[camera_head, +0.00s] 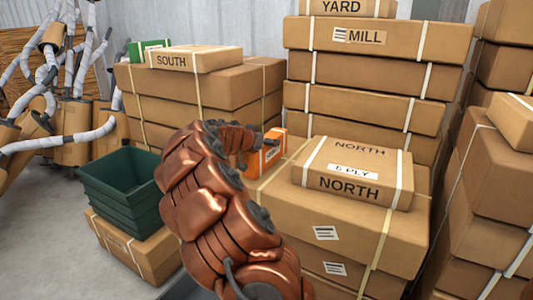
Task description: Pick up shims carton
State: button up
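A small orange carton (267,155) with a white label stands on the large strapped box in the middle. Its print is too small to read, so I cannot tell for sure if it is the shims carton. My copper arm reaches in from the bottom, and my gripper (270,138) is at the orange carton's top edge. The arm and gripper cover part of the carton. The fingers are small and dark; I cannot tell whether they touch or grip it. A small green carton (150,48) with a white label lies at the back left, its print also unreadable.
A NORTH carton (353,172) lies right of the orange carton on the large box (330,222). Tall strapped stacks, one with a MILL box (378,42), rise behind and right. A SOUTH carton (195,58) and an empty green bin (122,190) are left.

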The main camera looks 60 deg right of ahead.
grip_shut()
dwell(0.7)
